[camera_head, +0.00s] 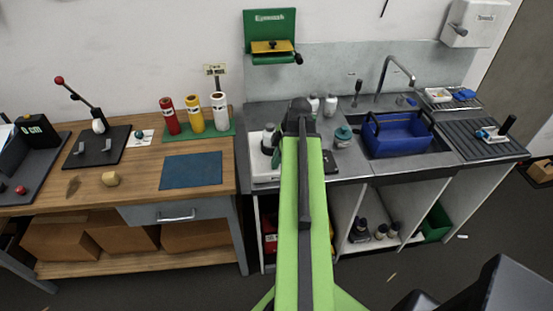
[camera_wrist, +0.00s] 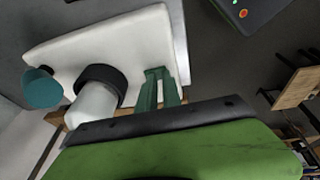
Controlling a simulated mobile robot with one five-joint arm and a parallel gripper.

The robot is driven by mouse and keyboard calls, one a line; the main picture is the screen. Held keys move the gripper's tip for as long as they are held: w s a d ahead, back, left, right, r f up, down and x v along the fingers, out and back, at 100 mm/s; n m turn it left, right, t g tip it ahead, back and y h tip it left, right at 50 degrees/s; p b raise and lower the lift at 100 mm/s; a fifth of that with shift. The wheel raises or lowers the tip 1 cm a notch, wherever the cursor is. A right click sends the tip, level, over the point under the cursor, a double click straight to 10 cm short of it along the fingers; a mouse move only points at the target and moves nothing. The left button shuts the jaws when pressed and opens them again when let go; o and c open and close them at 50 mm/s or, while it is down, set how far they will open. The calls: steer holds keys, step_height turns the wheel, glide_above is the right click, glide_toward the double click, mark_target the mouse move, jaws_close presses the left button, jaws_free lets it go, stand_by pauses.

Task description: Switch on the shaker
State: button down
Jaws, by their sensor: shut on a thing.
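A dark box with a small lit orange-red button and a green mark, which looks like the shaker (camera_wrist: 218,20), is at the upper right of the wrist view and partly cut off. In the head view a dark box (camera_head: 331,163), partly behind my arm, seems to be the same one. My gripper (camera_wrist: 160,80) has its green fingers close together over a white tray, apart from the button. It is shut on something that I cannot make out.
The white tray (camera_wrist: 55,50) holds a pale bottle (camera_wrist: 95,100) with a dark collar, beside a teal-capped piece (camera_wrist: 42,88). A teal-topped jar (camera_head: 342,134) stands behind the dark box. A blue basin (camera_head: 398,138) is to the right, a wooden bench (camera_head: 130,188) to the left.

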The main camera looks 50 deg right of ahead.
steer(key=shift+r+p, duration=0.25)
steer(key=shift+p, duration=0.05)
steer(key=r+p, duration=0.4)
steer(key=shift+s+a+r+p, duration=0.2)
steer(key=shift+a+r+p, duration=0.1)
steer(key=shift+r, duration=0.05)
steer(key=d+p+v, duration=0.1)
steer(key=p+v, duration=0.7)
steer(key=shift+w+d+r, duration=0.3)
steer(key=shift+d, duration=0.05)
steer(key=w+a+f+m+g+b, duration=0.1)
steer(key=w+a+f+m+b, duration=0.25)
steer(key=a, duration=0.55)
steer(key=w+a+f+g+b, duration=0.1)
steer(key=w+a+f+b, duration=0.2)
steer(key=w+a+f, duration=0.35)
steer(key=w+a+f+m+h+b, duration=0.1)
steer(key=a+f+m+b, duration=0.1)
steer(key=a, duration=1.1)
steer(key=w+a+f+m+b, duration=0.2)
steer(key=a+m+b, duration=0.2)
steer(key=a, duration=0.9)
steer(key=shift+f+g+h+b, duration=0.3)
steer(key=shift+g+h, duration=0.1)
